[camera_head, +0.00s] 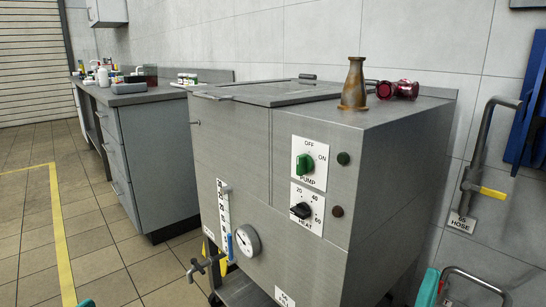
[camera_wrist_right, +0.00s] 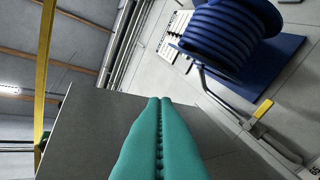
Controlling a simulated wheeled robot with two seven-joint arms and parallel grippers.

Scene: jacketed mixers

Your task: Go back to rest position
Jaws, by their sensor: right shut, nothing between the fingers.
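My right gripper (camera_head: 428,288) shows as a teal tip at the lower right edge of the head view, right of the mixer's front. In the right wrist view its two teal fingers (camera_wrist_right: 159,100) lie together, shut and empty. A small teal tip at the bottom left edge of the head view looks like my left gripper (camera_head: 87,303); its jaws cannot be made out. The steel jacketed mixer (camera_head: 235,150) stands in the middle, its lid down. Its panel has a green pump knob (camera_head: 304,164) and a black heat knob (camera_head: 301,210).
A brass funnel-shaped piece (camera_head: 355,85) and a dark red clamp-like part (camera_head: 398,90) sit on the mixer's top. A hose pipe (camera_head: 480,150) with a yellow handle is on the right wall. A grey cabinet (camera_head: 160,160) stands at left. Tiled floor (camera_head: 95,230) is free at front left.

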